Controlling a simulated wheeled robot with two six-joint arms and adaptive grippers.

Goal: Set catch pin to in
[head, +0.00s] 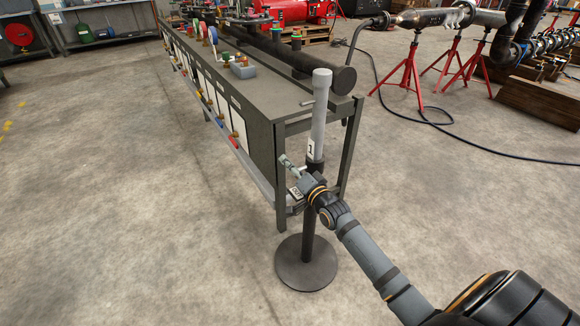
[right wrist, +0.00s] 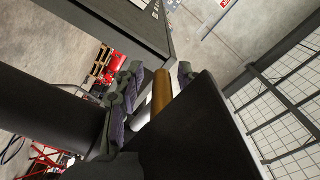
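A stand with a grey upper tube (head: 319,120), marked with a "1" label, and a black lower post (head: 309,235) is upright on a round black base (head: 306,263). My right gripper (head: 312,184) is at the collar height of the post and covers most of the catch area. In the right wrist view a brown, brass-like pin (right wrist: 162,88) lies between the two fingers of my right gripper (right wrist: 157,88). Narrow gaps seem to show beside the pin, so the fingers look open around it. A black panel hides part of one finger. My left gripper is not in view.
A small label plate (head: 296,193) sits beside the gripper; its lettering is too small to read surely. A long grey workbench (head: 250,95) with valves stands close behind the post. Red tripod stands (head: 410,75) are at the back right. Floor at left is clear.

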